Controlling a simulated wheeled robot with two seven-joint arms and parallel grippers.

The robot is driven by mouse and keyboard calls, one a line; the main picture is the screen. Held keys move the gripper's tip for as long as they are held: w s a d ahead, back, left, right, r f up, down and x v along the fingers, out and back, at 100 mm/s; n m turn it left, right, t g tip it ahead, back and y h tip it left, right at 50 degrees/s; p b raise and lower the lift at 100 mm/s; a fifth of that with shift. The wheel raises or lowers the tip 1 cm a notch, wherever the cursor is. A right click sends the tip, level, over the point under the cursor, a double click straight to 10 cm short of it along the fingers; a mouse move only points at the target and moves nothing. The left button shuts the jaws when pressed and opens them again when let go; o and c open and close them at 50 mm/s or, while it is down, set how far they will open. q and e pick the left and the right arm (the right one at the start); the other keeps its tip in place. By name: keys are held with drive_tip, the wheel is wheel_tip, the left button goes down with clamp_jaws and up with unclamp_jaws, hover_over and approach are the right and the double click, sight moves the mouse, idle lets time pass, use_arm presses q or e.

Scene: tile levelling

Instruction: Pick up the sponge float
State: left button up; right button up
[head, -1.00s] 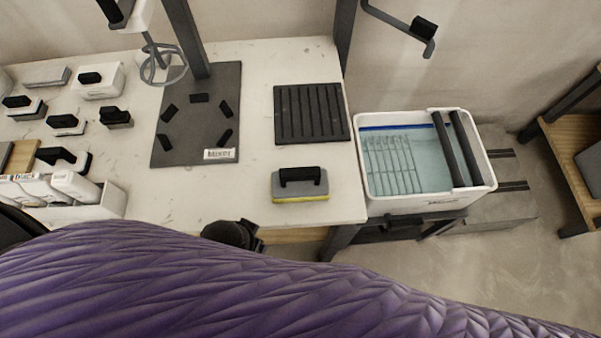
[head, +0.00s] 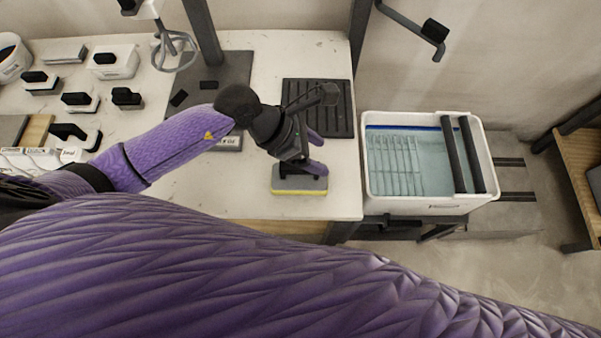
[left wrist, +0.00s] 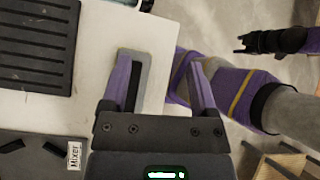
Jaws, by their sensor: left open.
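The sponge float (head: 299,187) lies on the white table near its front right corner, with a grey body and a yellow sponge underside. In the left wrist view, the sponge float (left wrist: 148,70) shows below and between the open fingers of the left gripper (left wrist: 163,80), nearer the left finger. A dark end of my other arm (left wrist: 262,42) shows at the upper right there; its jaws are unclear.
A black ribbed mat (head: 335,122) lies behind the float. A white wash tub (head: 430,205) with water, a rack and rollers stands right of the table. A mixer stand (head: 203,40) rises at the back. Several small tools and a white bin stand at the left.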

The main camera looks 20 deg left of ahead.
sight(288, 167)
use_arm(q)
drive_tip(key=a+f+y, duration=0.1)
drive_tip(key=a+f+m+y, duration=0.1)
drive_tip(key=a, duration=0.1)
drive_tip(key=a+f+y, duration=0.1)
drive_tip(key=a, duration=0.1)
drive_tip(key=shift+w+a+m+g+y, duration=0.1)
drive_tip(key=shift+a+m+g+y, duration=0.15)
drive_tip(key=shift+m+g+y, duration=0.15)
drive_tip(key=b+x, duration=0.1)
drive_tip(key=x, duration=0.2)
drive_tip(key=b+x, duration=0.1)
drive_tip(key=x, duration=0.2)
drive_tip(key=b+x, duration=0.1)
drive_tip(key=x, duration=0.2)
drive_tip(key=shift+w+a+f, duration=0.1)
drive_tip(key=shift+a+f, duration=0.2)
clamp_jaws()
